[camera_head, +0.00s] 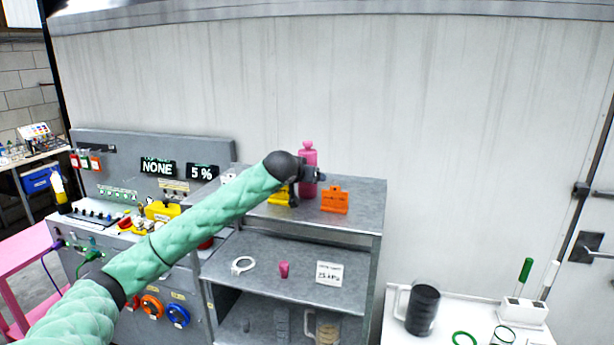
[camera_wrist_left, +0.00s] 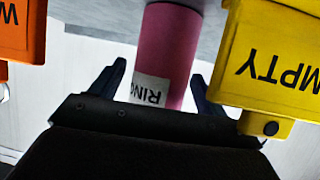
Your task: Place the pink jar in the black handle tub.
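A tall pink jar (camera_head: 307,158) with a narrow neck stands upright on the top shelf; in the left wrist view it (camera_wrist_left: 168,50) shows a white label partly reading "RIN". My left gripper (camera_head: 318,174) is at the jar, its lower part partly hidden behind the gripper in the head view. In the left wrist view the open fingers (camera_wrist_left: 158,75) are on either side of the jar, with small gaps visible. A black tub (camera_head: 422,310) with a pale handle on its left stands on the white table at lower right. My right gripper is not in view.
A yellow holder (camera_wrist_left: 275,65) marked "EMPTY" is close beside one finger, and an orange holder (camera_head: 335,199) stands on the other side. The middle shelf (camera_head: 255,292) bears a white ring, a small pink item and a card. Green-handled tools stand right of the tub.

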